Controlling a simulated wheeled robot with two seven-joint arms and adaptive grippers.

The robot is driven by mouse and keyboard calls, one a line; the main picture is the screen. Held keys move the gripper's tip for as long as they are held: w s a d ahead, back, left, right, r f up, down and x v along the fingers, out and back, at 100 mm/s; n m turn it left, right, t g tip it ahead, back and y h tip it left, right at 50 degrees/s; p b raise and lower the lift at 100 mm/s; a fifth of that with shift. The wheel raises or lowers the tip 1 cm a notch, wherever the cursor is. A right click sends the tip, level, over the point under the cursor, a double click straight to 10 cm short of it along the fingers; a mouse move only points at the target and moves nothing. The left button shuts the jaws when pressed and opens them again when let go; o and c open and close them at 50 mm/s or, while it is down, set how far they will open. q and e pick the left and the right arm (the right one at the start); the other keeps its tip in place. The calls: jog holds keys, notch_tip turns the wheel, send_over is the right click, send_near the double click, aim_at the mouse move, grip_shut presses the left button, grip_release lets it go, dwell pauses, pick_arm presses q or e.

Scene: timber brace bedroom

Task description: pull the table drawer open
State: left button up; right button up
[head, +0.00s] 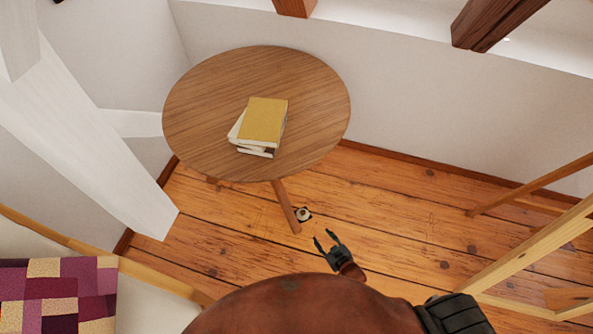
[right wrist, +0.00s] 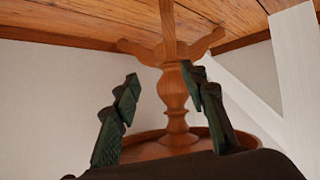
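The round wooden table (head: 190,120) stands against the white wall in the head view, with a few books on it. No drawer or handle shows on it in either view. My right gripper (head: 325,237) is open and empty, low in front of the table and apart from its near leg. In the right wrist view, which looks upside down, the two fingers (right wrist: 163,78) are spread apart. Beyond them show the table's turned pedestal (right wrist: 174,88), its feet, and the round top (right wrist: 142,152) low in the picture. My left gripper is not in view.
The stacked books (head: 264,121) lie on the tabletop. A white slanted beam (head: 90,130) stands left of the table. A bed with a patchwork pillow (head: 60,295) is at lower left. A wooden frame (head: 525,245) stands at right. Floor between is mostly clear.

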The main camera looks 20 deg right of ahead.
jog(key=w+a+r+n+t+y, duration=0.1)
jog(key=w+r+t, duration=0.1)
jog(key=w+r, duration=0.45)
jog(key=w+a+r+t+b, duration=0.1)
jog(key=w+a+r+t, duration=0.15)
jog(key=r, duration=0.75)
jog(key=w+a+r+n+t+y, duration=0.1)
jog(key=w+r+t, duration=0.1)
jog(key=w+r, duration=0.45)
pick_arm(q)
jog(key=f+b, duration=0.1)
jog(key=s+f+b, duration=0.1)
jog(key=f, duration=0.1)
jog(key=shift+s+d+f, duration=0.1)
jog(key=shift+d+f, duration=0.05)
pick_arm(e)
jog(key=w, duration=0.2)
jog(key=w+r, duration=0.1)
jog(key=w, duration=0.1)
jog(key=w+a+r, duration=0.1)
jog(key=w, duration=0.1)
jog(key=shift+a, duration=0.1)
jog(key=shift+c, duration=0.5)
grip_shut()
